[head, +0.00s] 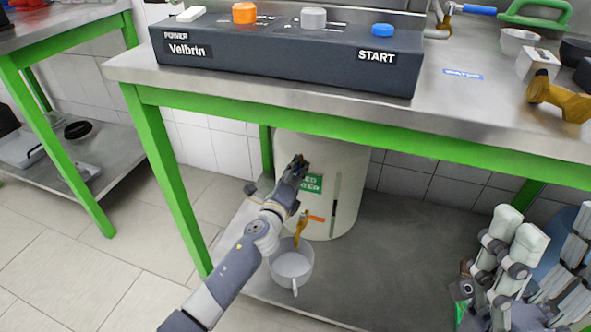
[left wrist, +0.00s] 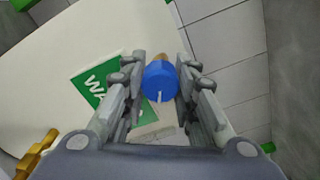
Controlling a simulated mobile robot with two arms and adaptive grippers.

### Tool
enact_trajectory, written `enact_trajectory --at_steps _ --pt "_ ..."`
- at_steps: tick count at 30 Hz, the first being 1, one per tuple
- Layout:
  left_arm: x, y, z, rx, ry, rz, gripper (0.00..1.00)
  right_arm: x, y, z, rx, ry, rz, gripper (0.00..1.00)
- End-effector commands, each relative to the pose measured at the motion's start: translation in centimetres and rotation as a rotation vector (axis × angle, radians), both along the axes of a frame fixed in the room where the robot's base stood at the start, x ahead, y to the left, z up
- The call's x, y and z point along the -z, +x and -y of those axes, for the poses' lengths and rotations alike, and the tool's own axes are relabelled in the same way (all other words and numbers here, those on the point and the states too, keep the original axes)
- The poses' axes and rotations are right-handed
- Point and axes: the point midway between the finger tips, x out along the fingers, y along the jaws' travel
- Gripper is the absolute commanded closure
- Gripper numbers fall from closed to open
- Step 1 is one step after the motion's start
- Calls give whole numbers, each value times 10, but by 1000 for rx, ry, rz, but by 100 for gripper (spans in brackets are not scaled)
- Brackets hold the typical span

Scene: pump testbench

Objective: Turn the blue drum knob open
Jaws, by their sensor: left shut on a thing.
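The blue drum knob (left wrist: 160,82) sits between my left gripper's fingers in the left wrist view, with a white mark on its face. My left gripper (left wrist: 160,88) is shut on it. In the head view the left gripper (head: 298,165) reaches the front of the pale drum (head: 340,200) under the bench and hides the knob. The drum has a green label (head: 313,184), partly covered by the gripper. A brass tap (head: 301,224) sticks out lower on the drum. My right gripper (head: 547,225) is at the lower right, its fingers apart, clear of the drum.
A white cup (head: 291,265) stands below the tap on the lower shelf (head: 400,240). The bench's green front rail (head: 330,125) runs above the left arm. A control box (head: 290,60) with coloured buttons sits on top. A green leg (head: 165,180) stands left of the drum.

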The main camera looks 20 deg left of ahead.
Motion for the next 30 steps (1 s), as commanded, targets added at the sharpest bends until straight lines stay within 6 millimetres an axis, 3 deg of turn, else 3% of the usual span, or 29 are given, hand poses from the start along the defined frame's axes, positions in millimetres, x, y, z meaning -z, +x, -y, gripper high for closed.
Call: enact_trajectory --at_steps 19,20,22,30 --pt "0 0 1 3 48 2 97 2 3 -1 1 -5 -22 37" --pt "0 0 1 3 48 2 67 2 3 -1 0 -5 -22 37" --pt "0 0 1 3 48 2 52 2 3 -1 -1 -5 -22 37" --pt "0 0 0 1 47 2 52 1 3 -1 -2 -5 -20 37"
